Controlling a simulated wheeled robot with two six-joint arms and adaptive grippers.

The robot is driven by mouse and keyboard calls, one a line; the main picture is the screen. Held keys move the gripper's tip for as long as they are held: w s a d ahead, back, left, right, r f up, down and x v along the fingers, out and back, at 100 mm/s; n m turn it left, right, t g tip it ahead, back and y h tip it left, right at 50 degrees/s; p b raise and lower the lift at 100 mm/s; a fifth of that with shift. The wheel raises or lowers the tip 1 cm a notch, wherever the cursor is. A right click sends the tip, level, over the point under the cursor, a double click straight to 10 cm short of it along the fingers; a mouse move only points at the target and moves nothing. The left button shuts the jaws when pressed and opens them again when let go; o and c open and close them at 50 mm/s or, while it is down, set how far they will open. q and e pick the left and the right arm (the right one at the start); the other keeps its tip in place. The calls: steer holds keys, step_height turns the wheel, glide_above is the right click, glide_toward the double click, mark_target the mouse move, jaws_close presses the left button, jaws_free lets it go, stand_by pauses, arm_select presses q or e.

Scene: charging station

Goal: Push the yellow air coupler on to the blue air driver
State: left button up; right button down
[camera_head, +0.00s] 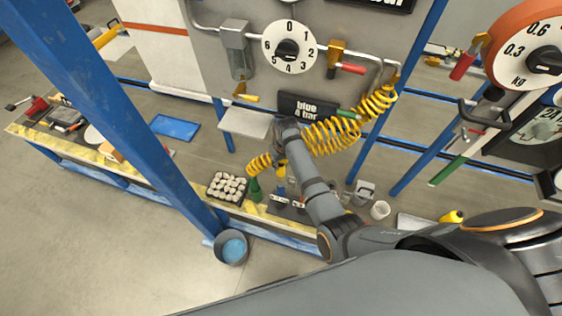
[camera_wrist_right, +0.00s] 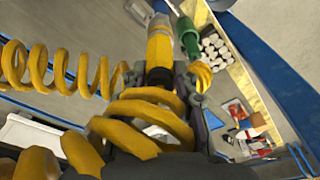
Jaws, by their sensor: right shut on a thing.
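The yellow air coupler (camera_wrist_right: 160,48) is in the fingers of my right gripper (camera_wrist_right: 162,78) in the wrist view, its metal tip pointing away from the gripper. In the head view my right gripper (camera_head: 281,160) is partly hidden behind my own forearm, low over the bench. The yellow coiled hose (camera_head: 335,135) runs to it from the wall pipe. The blue air driver (camera_head: 281,190) stands on the bench just below the gripper. Whether coupler and driver touch is too small to tell. My left gripper is not in view.
A green driver (camera_head: 255,190) stands close to the left of the blue one; its green body also shows in the wrist view (camera_wrist_right: 188,38). A black crate of light round pieces (camera_head: 227,188) is further left. A white cup (camera_head: 380,210) stands to the right. A blue post (camera_head: 120,110) crosses the left side.

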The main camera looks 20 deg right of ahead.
steer(key=shift+f+b, duration=0.6)
steer(key=shift+f, duration=0.45)
steer(key=c, duration=1)
jaws_free()
steer(key=shift+o, duration=0.2)
steer(key=r, duration=0.5)
steer(key=s+r, duration=0.1)
steer(key=r, duration=0.1)
steer(key=shift+d+r, duration=0.1)
steer(key=shift+r, duration=0.1)
